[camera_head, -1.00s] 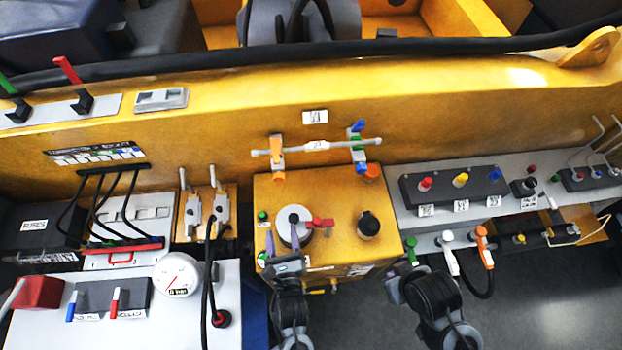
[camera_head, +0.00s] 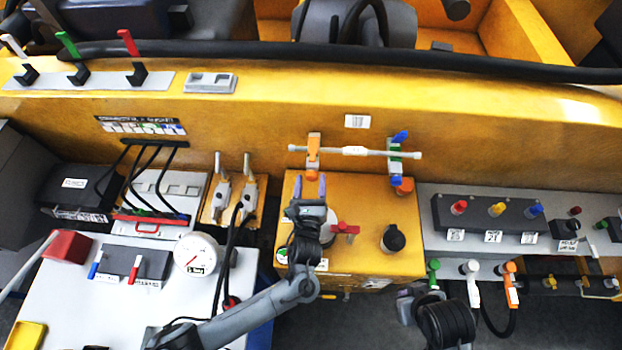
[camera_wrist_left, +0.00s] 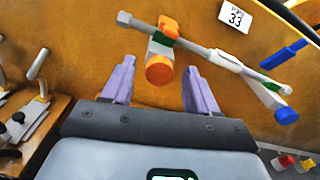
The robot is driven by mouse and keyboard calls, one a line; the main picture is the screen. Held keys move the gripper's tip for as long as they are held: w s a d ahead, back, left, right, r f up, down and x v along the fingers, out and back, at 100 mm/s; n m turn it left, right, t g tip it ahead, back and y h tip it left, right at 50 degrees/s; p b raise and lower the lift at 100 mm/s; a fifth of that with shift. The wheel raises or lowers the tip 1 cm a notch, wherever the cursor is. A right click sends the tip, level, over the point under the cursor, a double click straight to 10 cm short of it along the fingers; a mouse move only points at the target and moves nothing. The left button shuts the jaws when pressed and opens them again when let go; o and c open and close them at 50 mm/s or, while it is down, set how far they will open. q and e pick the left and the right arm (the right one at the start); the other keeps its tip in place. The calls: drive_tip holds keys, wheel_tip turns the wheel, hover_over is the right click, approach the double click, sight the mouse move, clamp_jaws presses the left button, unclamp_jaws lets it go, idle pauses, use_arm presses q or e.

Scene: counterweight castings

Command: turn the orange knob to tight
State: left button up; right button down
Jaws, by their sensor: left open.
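The orange knob (camera_head: 312,170) is the round front end of an orange clamp on a grey horizontal bar, on the yellow wall. In the left wrist view the knob (camera_wrist_left: 159,70) faces me, with a green part above it. My left gripper (camera_head: 309,187) is open, with pale purple fingers pointing at the knob. In the left wrist view the fingers (camera_wrist_left: 158,84) stand apart on either side of the knob, not visibly touching it. The gap in depth is hard to judge. No tight marking is readable. My right gripper's fingers do not show.
A second clamp with a blue knob (camera_wrist_left: 287,115) is on the same bar to the right. Below are a red handle (camera_head: 345,229) and a black cap (camera_head: 393,238) on the yellow box. Two metal levers (camera_head: 222,190) stand to the left.

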use_arm(q)
drive_tip(key=shift+w, duration=0.6)
drive_tip(key=shift+c, duration=0.2)
drive_tip(key=c, duration=1)
